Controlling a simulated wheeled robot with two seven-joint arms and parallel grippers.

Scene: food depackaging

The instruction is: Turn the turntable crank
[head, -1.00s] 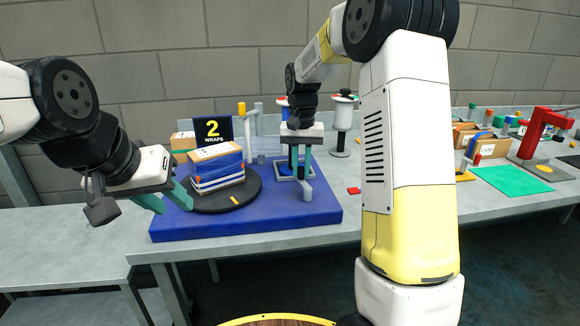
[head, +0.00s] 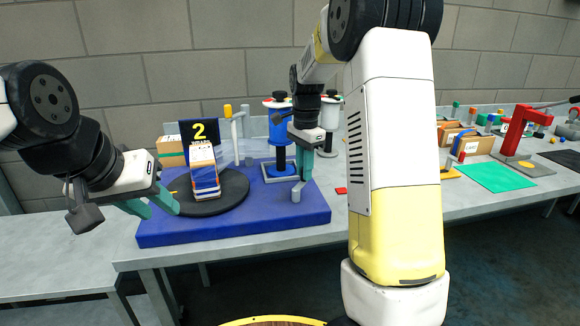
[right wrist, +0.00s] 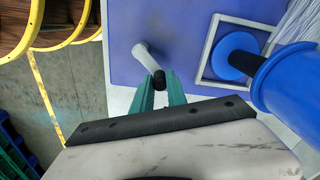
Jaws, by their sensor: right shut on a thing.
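The dark round turntable (head: 232,197) sits on a blue base (head: 262,229) and carries a wrapped box stack (head: 204,175), its narrow end facing me. The grey crank (right wrist: 145,57) stands near the base's front right. It also shows in the head view (head: 297,192). My right gripper (right wrist: 158,83) is shut on the crank's dark knob, fingers on either side. In the head view its arm partly covers the crank area. My left gripper (head: 158,207) is open and empty at the turntable's left edge.
A blue spool (head: 278,130) stands behind the crank, with a post (head: 237,137) to its left. A sign reading 2 (head: 199,132) and a cardboard box (head: 170,151) are behind the turntable. A green mat (head: 496,177) and red press (head: 515,130) lie farther right.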

